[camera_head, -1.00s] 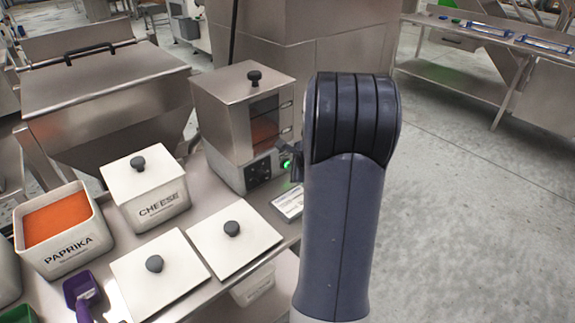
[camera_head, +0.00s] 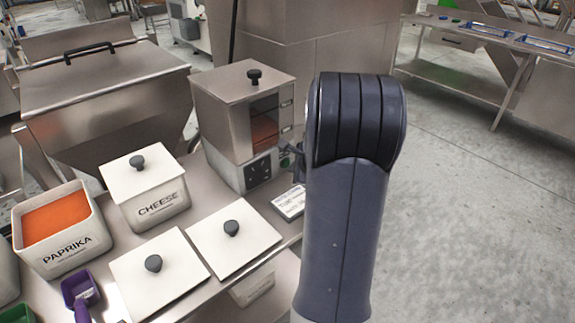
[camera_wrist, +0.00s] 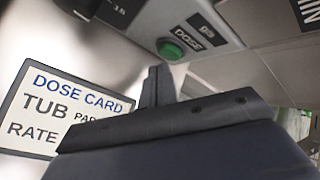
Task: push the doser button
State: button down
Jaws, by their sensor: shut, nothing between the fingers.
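The doser (camera_head: 225,115) is a steel box with a window and a lid with a black knob, standing at the back right of the bench. Its green button (camera_wrist: 170,49), beside a label reading DOSE, shows on the panel in the wrist view. In the head view the button (camera_head: 284,162) is small and dull green. My gripper (camera_wrist: 158,80) is shut and empty, its fingertips just below the button in the wrist picture. I cannot tell for sure whether they touch it, but a gap seems to show. In the head view my arm hides most of the gripper.
A dose card (camera_wrist: 62,108) lies by the doser. A paprika tub (camera_head: 62,232), a lidded cheese tub (camera_head: 155,205), two flat white lids (camera_head: 235,240) and a purple scoop (camera_head: 80,290) crowd the bench to the left. Floor is open at right.

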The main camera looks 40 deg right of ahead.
jog(key=shift+s+d+b, duration=0.15)
jog(key=shift+s+b, duration=0.35)
jog(key=shift+s, duration=0.95)
jog(key=shift+s+d+b, duration=0.1)
jog(key=shift+s+b, duration=0.4)
jog(key=shift+s, duration=0.9)
